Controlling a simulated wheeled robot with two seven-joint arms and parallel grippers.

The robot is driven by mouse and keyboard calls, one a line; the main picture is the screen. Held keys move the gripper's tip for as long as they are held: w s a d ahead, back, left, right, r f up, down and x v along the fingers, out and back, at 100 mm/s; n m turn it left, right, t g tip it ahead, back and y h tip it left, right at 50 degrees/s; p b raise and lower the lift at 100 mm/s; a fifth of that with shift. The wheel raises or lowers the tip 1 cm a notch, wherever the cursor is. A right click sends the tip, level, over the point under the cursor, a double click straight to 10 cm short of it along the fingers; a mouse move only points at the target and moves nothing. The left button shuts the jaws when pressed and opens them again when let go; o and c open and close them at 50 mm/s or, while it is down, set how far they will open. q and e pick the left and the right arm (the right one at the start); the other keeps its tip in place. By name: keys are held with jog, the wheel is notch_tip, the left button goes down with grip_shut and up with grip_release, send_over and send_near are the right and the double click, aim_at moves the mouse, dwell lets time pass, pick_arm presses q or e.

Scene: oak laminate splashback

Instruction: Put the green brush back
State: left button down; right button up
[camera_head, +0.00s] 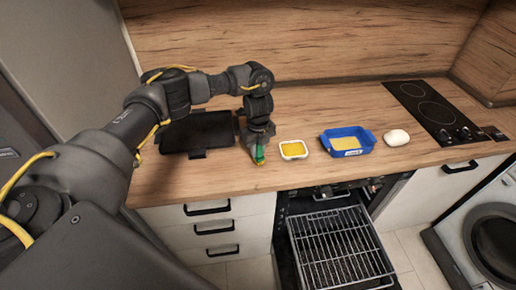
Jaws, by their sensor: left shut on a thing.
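The green brush (259,153) is at the front part of the wooden counter, with a yellowish lower end near the counter's front edge. My left gripper (258,145) points down and is shut on the green brush, hiding part of it. I cannot tell whether the brush touches the counter. A blue tray (364,149) with a yellow thing inside stands to the right. A small white dish (293,156) with yellow contents lies between the brush and the blue tray. My right gripper is not in view.
A black flat tray (198,132) lies left of the gripper. A white rounded object (396,137) sits right of the blue tray, before the black hob (434,108). Below, the oven is open with its wire rack (338,250) out. The counter behind the dish is clear.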

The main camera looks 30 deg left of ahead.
pick_arm(q)
jog(key=shift+f, duration=0.4)
jog(key=c, duration=1.2)
grip_release()
jog(key=shift+o, duration=0.2)
notch_tip(320, 180, up, 11)
jog(key=shift+f+b, duration=0.1)
jog(key=shift+b, duration=0.4)
